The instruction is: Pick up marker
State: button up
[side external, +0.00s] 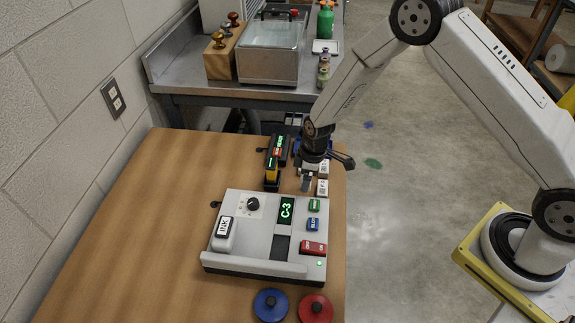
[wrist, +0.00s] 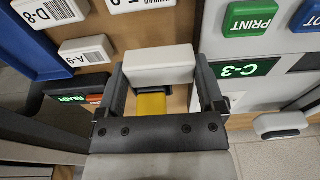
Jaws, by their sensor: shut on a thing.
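My gripper (side external: 306,184) is over the table just behind the grey label console (side external: 262,268). In the wrist view its two dark fingers (wrist: 165,84) are shut on a pale, plain-faced block (wrist: 158,62), one finger at each side. This block looks like the marker; no label shows on its visible faces. In the side view the gripper hides most of it, and I cannot tell whether it touches the table.
The console shows C-3, with green, blue and red buttons. A black device with a yellow end (side external: 272,173) stands just left of my gripper. White barcoded blocks (side external: 322,187) lie close on the right. Blue (side external: 271,304) and red (side external: 315,308) discs lie in front.

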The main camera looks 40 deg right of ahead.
jog(key=s+d+r, duration=0.1)
jog(key=s+r, duration=0.7)
jog(key=s, duration=0.4)
jog(key=shift+s+d, duration=0.15)
jog(key=shift+s, duration=0.05)
dwell(0.5)
jog(key=a, duration=0.5)
jog(key=w+a+f, duration=0.1)
jog(key=a, duration=0.5)
jog(key=a+f, duration=0.1)
jog(key=a, duration=0.5)
jog(key=shift+w+f, duration=0.15)
jog(key=shift+w, duration=0.1)
jog(key=shift+s+a+f, duration=0.1)
jog(key=shift+s+a, duration=0.05)
jog(key=shift+a, duration=0.6)
jog(key=shift+f, duration=0.2)
